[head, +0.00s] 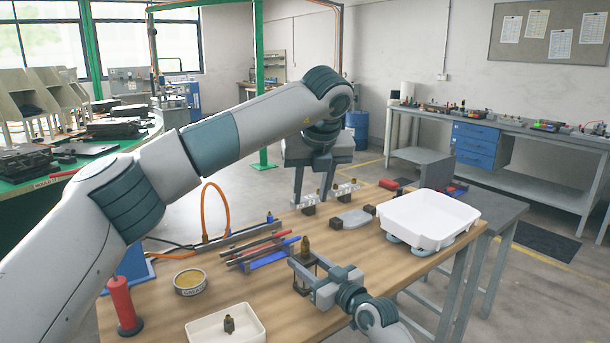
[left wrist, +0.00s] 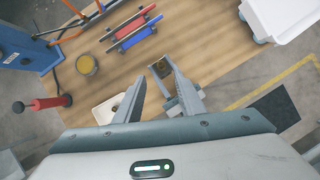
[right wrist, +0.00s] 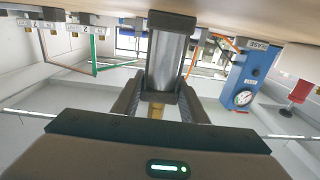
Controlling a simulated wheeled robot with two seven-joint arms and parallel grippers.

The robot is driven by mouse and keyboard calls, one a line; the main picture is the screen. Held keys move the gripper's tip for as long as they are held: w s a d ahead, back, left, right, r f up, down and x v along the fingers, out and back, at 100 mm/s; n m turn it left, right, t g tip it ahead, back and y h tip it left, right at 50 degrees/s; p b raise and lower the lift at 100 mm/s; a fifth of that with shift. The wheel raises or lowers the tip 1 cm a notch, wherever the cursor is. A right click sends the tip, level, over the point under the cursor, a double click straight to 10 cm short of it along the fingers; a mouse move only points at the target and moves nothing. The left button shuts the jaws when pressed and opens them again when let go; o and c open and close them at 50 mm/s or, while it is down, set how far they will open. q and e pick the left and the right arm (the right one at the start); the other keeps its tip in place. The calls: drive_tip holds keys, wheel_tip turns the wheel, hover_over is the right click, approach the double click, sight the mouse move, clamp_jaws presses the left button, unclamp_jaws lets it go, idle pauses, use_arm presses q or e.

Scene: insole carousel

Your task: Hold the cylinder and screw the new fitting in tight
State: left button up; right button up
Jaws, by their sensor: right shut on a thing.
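My right gripper (head: 318,283) is shut on the grey metal cylinder (right wrist: 167,62), which stands upright at the table's front. A brass fitting (head: 305,246) sits on the cylinder's top end; how tightly it sits I cannot tell. Its brass also shows between the fingers in the right wrist view (right wrist: 156,112). Another dark brass fitting (head: 229,324) stands in a small white tray (head: 250,310) at the front. My left gripper (head: 311,195) is open and empty, pointing down, higher than the cylinder and apart from it. Its spread fingers show in the left wrist view (left wrist: 154,72).
A grease tin (head: 190,282) and a red-handled tool (head: 121,300) stand further left. A large white bin (head: 428,222) is at the right. A blue gauge unit (right wrist: 246,77) stands on the table.

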use_arm(q)
drive_tip(key=shift+f, duration=0.1)
drive_tip(key=m+h, duration=0.3)
drive_tip(key=m, duration=0.5)
approach(305, 242)
drive_tip(key=x, duration=0.2)
drive_tip(key=shift+w+a, duration=0.1)
drive_tip(key=shift+a, duration=0.25)
drive_tip(key=shift+x, duration=3.85)
drive_tip(key=shift+d, duration=0.25)
drive_tip(key=n+y, duration=0.1)
drive_tip(key=n, duration=0.3)
drive_tip(key=shift+d, duration=0.2)
drive_tip(key=shift+n+y, duration=0.6)
drive_tip(key=shift+n, duration=0.5)
